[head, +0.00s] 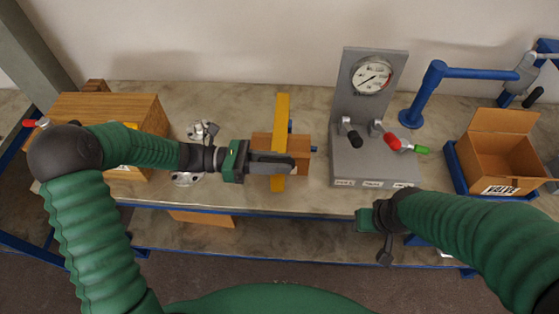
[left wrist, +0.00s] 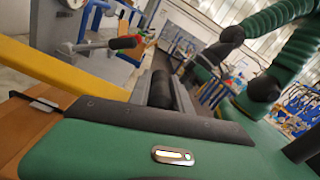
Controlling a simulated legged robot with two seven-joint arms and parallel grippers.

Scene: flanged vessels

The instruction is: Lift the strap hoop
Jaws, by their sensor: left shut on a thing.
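The strap hoop is a yellow band (head: 281,115) standing upright across a small wooden block (head: 262,141) at the middle of the bench. It also shows as a yellow bar at the left of the left wrist view (left wrist: 62,70). My left gripper (head: 284,165) reaches in from the left and is shut on the yellow band in front of the block. The fingers hide part of the band, and I cannot tell whether it is clear of the block. My right gripper (head: 380,225) hangs at the bench's front edge, away from the band; its fingers are unclear.
A grey gauge panel (head: 366,110) with red and black handles stands just right of the block. A wooden box (head: 110,105) is at the left, beside small metal flanges (head: 187,178). A blue pipe stand (head: 430,90) and an open cardboard box (head: 497,150) are at the right.

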